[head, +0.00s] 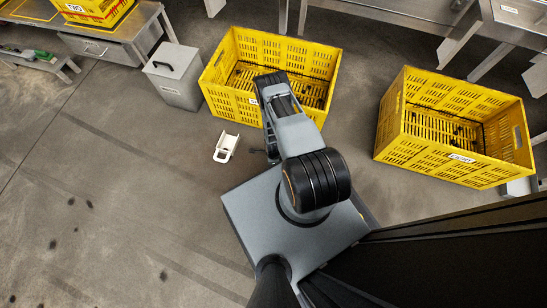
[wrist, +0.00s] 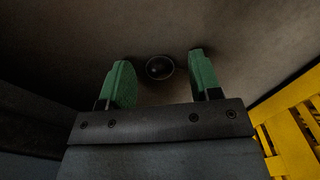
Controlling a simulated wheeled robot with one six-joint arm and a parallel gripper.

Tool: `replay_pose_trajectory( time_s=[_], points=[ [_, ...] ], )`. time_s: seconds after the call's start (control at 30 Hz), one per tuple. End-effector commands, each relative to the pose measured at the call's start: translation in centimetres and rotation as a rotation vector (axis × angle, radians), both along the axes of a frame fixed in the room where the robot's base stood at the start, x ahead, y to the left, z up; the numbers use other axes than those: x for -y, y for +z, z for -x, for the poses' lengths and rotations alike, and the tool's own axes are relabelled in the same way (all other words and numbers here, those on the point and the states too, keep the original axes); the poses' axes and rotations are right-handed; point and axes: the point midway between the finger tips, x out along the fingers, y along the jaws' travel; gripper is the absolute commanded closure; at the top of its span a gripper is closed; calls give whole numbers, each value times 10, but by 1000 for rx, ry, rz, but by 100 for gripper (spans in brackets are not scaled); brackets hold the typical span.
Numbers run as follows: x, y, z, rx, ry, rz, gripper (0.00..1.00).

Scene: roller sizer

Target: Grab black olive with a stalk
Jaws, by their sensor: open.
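A round, dark olive (wrist: 160,67) lies on the grey floor in the wrist view, just beyond and between my fingertips. I cannot make out a stalk on it. My gripper (wrist: 160,78) has two green-padded fingers spread apart with nothing held between them. The olive appears apart from both fingers. In the head view my arm reaches toward the near side of the left yellow crate, and it mostly hides the gripper and the olive there.
Yellow crates stand at left (head: 227,96) and right (head: 389,122), with dark bits inside. A white scoop (head: 226,148) lies on the floor near the arm. A grey bin (head: 176,80) stands behind it. Small dark spots (head: 89,204) mark the open floor at left.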

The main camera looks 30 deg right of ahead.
Motion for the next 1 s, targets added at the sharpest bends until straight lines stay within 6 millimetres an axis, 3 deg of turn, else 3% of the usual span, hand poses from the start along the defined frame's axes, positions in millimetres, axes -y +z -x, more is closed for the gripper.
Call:
replay_pose_trajectory(
  time_s=[0.23, 0.77, 1.0],
  points=[
    [0, -2, 0, 0, 0, 0, 43],
    [0, -1, 0, 0, 0, 0, 94],
    [0, 0, 0, 0, 0, 0, 95]
  ],
)
